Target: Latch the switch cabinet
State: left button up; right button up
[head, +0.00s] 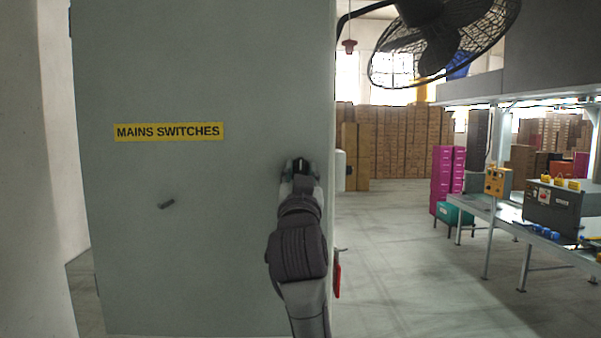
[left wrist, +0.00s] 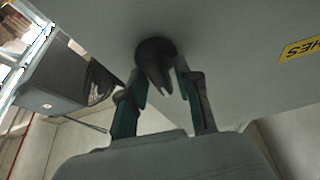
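The grey switch cabinet (head: 200,262) fills the left of the head view, with its flat door face towards me. A yellow "MAINS SWITCHES" label (head: 168,131) is on it. My left gripper (head: 300,166) is at the door's right side. In the left wrist view its two teal fingers (left wrist: 160,95) stand apart, one on each side of a dark knob-like handle (left wrist: 155,62) on the door. I see no clear grip on it. My right gripper is not in view.
A red item (head: 337,279) hangs beside the cabinet's right edge. A black fan (head: 440,40) hangs at upper right. A work table (head: 480,212) with boxes stands at right. Pink crates (head: 446,180) and stacked cartons (head: 400,140) are farther back. The floor between is clear.

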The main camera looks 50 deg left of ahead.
pick_arm(q)
grip_shut()
jog(key=shift+f+n+y+b, duration=0.15)
jog(key=shift+n+y+b, duration=0.15)
jog(key=shift+n+b, duration=0.4)
jog(key=shift+n+g, duration=0.6)
jog(key=shift+y, duration=0.3)
jog(key=shift+o, duration=2.1)
grip_release()
